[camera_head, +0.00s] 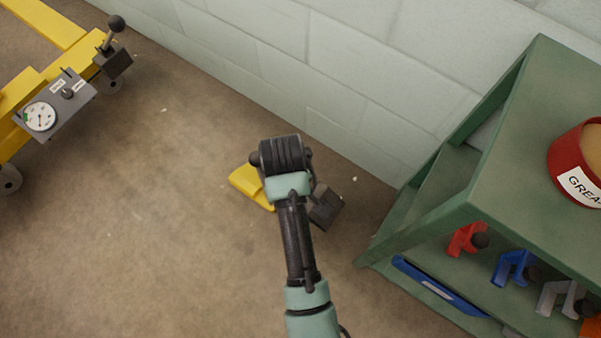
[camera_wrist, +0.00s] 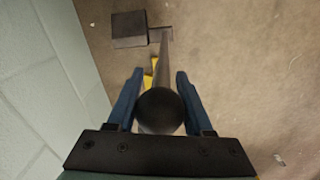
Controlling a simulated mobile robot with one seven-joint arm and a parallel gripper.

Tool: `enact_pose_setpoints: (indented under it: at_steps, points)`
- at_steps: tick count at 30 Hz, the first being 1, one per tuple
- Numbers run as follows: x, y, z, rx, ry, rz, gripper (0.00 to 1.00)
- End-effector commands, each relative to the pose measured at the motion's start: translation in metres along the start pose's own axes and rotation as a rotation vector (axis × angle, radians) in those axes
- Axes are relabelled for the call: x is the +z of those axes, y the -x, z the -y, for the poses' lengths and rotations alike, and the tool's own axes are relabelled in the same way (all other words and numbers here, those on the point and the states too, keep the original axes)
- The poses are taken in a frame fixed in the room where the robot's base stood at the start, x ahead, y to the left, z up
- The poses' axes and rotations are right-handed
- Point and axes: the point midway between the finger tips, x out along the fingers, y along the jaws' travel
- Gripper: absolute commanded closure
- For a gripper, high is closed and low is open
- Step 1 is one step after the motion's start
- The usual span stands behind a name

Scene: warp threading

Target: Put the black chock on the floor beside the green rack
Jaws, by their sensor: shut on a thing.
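The black chock (camera_head: 326,207) shows in the head view as a dark block to the right of my wrist. In the wrist view the dark block (camera_wrist: 130,28) is at the top, joined to a grey rod with a black ball end (camera_wrist: 160,108). My gripper (camera_wrist: 160,76) has its blue fingers on either side of this rod and ball, shut on it. In the head view my wrist hides the fingers. I cannot tell whether the block touches the floor. The green rack (camera_head: 465,207) stands to the right, apart from the chock.
A yellow piece (camera_head: 247,187) lies by my wrist, partly hidden. A pale block wall (camera_head: 330,90) runs behind. Yellow equipment with a gauge (camera_head: 40,117) stands left. The rack bears a red grease tin (camera_head: 580,170) and coloured hooked pieces (camera_head: 512,266). The floor between is clear.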

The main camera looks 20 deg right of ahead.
Motion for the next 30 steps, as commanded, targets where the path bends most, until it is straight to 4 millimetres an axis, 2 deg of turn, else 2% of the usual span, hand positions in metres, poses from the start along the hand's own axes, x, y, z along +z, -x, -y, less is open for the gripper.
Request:
enact_pose_setpoints:
  at_steps: [4, 9, 17, 23, 30]
  points:
    - [-0.003, -0.014, 0.000, 0.006, 0.006, -0.002, 1.00]
    - [-0.002, -0.042, 0.002, 0.006, 0.005, -0.002, 1.00]
    - [-0.002, -0.063, 0.002, 0.006, 0.005, -0.003, 1.00]
    - [-0.002, -0.095, 0.004, 0.006, 0.005, -0.002, 1.00]
    - [-0.003, -0.098, 0.004, 0.007, 0.005, -0.004, 1.00]
